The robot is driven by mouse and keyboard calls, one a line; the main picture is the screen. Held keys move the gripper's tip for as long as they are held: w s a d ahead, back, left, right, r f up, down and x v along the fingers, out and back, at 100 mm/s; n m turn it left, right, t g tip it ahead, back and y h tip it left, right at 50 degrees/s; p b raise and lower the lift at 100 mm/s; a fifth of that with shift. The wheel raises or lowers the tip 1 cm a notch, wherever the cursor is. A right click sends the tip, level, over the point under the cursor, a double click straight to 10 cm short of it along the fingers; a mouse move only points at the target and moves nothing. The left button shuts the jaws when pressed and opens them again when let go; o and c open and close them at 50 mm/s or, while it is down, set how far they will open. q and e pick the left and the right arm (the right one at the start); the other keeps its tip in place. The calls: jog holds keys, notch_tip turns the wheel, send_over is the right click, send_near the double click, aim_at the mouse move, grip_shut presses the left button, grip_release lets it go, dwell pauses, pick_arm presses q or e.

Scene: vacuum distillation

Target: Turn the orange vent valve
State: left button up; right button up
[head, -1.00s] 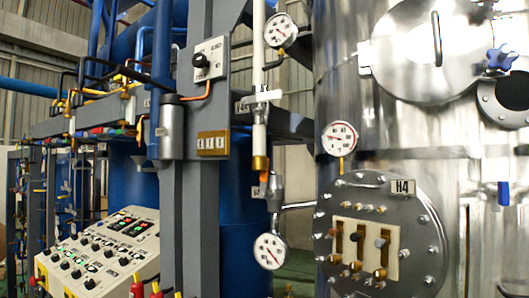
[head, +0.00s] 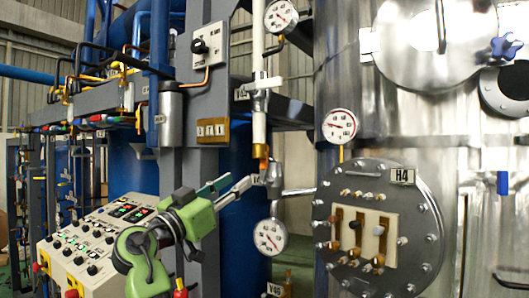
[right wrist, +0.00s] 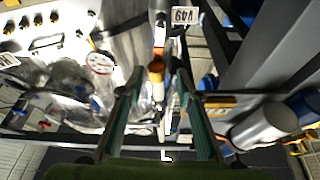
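The orange vent valve (head: 264,164) is a small orange piece on the vertical pipe, just below its brass end and above the lower gauge. My right gripper (head: 245,184) has its green arm coming up from below and its fingers pointing at the valve from the left. In the right wrist view the orange piece (right wrist: 156,70) lies between the two fingers (right wrist: 158,76), with a gap on both sides. The fingers are open and hold nothing. My left gripper is not in view.
A round gauge (head: 269,237) hangs just below the valve. A metal side pipe (head: 298,191) runs right towards the tank flange (head: 424,235). A grey column (head: 206,160) stands left of the valve, and a control panel (head: 98,240) is at lower left.

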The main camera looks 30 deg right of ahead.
aim_at(264, 152)
jog(key=w+d+r+p, duration=0.1)
jog(key=d+r+p, duration=0.1)
jog(key=d, duration=0.1)
jog(key=w+d+r+p, duration=0.1)
jog(key=d+r+p, duration=0.2)
jog(key=d, duration=0.1)
jog(key=w+d+r+p, duration=0.1)
jog(key=d+r+p, duration=0.1)
jog(key=d, duration=0.1)
jog(key=shift+w+d+r, duration=0.15)
jog(key=shift+d+r, duration=0.05)
jog(key=shift+w+d+r+p, duration=0.1)
jog(key=shift+w+d+p, duration=0.15)
jog(key=shift+d+p, duration=0.3)
jog(key=shift+m, duration=0.3)
grip_shut()
